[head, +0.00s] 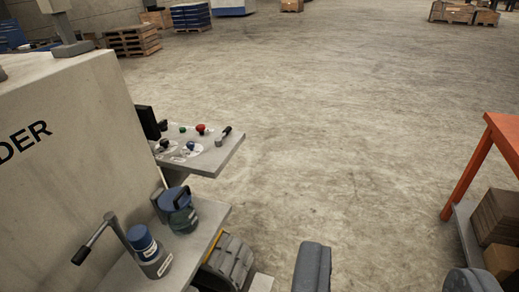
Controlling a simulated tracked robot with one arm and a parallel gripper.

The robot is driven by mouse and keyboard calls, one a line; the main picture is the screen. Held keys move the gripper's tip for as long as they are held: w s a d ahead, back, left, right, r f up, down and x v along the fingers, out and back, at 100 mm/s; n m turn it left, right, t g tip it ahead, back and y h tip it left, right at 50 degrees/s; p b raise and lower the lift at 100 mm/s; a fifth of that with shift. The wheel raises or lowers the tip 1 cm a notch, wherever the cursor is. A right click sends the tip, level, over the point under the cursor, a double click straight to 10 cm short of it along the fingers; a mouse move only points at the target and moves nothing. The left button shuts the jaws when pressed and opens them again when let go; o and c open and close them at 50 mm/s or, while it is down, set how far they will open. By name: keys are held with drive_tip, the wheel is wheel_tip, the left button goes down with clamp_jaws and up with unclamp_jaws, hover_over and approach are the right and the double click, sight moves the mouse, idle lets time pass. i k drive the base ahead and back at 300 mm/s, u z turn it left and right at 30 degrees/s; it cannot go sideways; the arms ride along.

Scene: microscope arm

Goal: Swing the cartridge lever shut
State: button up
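A lever with a black grip (92,245) stands on the lower shelf at the left, its grey arm rising to a pivot post beside a blue-and-grey cylinder (145,248). A smaller black-tipped lever (223,136) stands on the control panel. No label shows which is the cartridge lever. My gripper (390,272) shows only as two dark grey finger parts at the bottom edge, wide apart with bare floor between them. It is to the right of both levers and touches neither. Most of the gripper is out of frame.
A large grey machine (70,130) marked "DER" fills the left. Its control panel (215,160) juts out, with a blue-green canister (180,212) below. An orange-framed rack (468,170) with boxes stands at right. Open concrete floor lies between; pallets (132,38) are far back.

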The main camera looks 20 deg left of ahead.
sight(110, 218)
drive_tip(key=u, duration=0.2)
drive_tip(key=i, duration=0.5)
drive_tip(key=u, duration=0.3)
drive_tip(key=k, duration=0.9)
drive_tip(key=u, duration=0.2)
drive_tip(key=i, duration=0.9)
drive_tip(key=z, duration=0.05)
